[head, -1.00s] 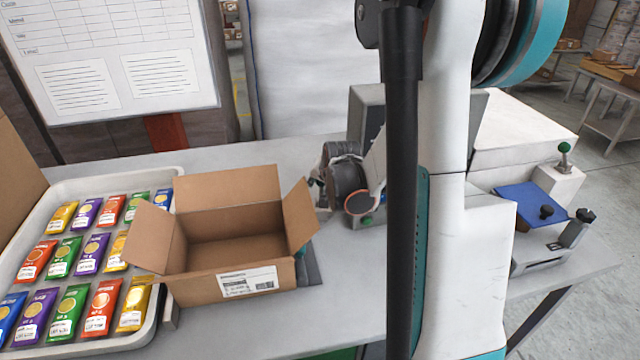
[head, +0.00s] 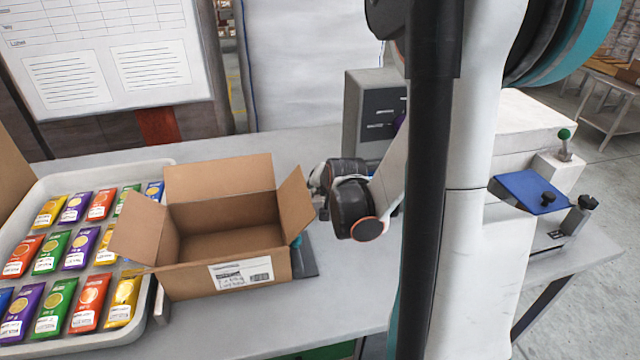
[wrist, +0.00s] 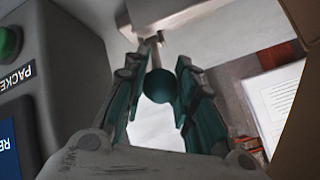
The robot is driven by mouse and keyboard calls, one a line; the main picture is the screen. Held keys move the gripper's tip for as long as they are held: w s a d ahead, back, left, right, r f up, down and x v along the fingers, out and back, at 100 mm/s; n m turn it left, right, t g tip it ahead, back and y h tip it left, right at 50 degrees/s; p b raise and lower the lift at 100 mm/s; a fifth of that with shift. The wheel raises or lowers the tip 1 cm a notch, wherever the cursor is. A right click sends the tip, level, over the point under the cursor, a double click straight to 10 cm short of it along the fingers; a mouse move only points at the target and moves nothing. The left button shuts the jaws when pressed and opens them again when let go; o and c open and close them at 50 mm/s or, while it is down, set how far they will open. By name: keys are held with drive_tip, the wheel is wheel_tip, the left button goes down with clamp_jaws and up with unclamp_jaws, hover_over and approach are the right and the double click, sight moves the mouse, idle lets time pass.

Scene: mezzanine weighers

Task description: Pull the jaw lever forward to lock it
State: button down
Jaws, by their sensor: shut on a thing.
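In the wrist view, the jaw lever's round green knob (wrist: 158,87) sits between the two teal-padded fingers of my gripper (wrist: 160,74). The fingers are closed around the knob, and a thin grey stem runs up from it to a grey part. In the head view, my gripper (head: 318,196) is beside the carton's right flap, low over the bench. My wrist and the flap hide the held knob and most of the jaw there.
An open carton (head: 232,254) stands close left of my gripper. A tray of colourful packets (head: 160,318) lies farther left. A grey unit (head: 362,118) stands behind my wrist. A second green-knobbed lever (head: 564,142) and a blue plate (head: 532,192) are at right.

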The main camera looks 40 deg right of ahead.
drive_tip(key=shift+s+a+f, duration=0.15)
drive_tip(key=shift+s, duration=0.05)
drive_tip(key=c, duration=1.5)
unclamp_jaws()
drive_tip(key=shift+o, duration=1.1)
drive_tip(key=shift+s+a, duration=0.1)
drive_tip(key=v, duration=0.7)
drive_tip(key=shift+r, duration=0.3)
drive_tip(key=shift+s, duration=0.1)
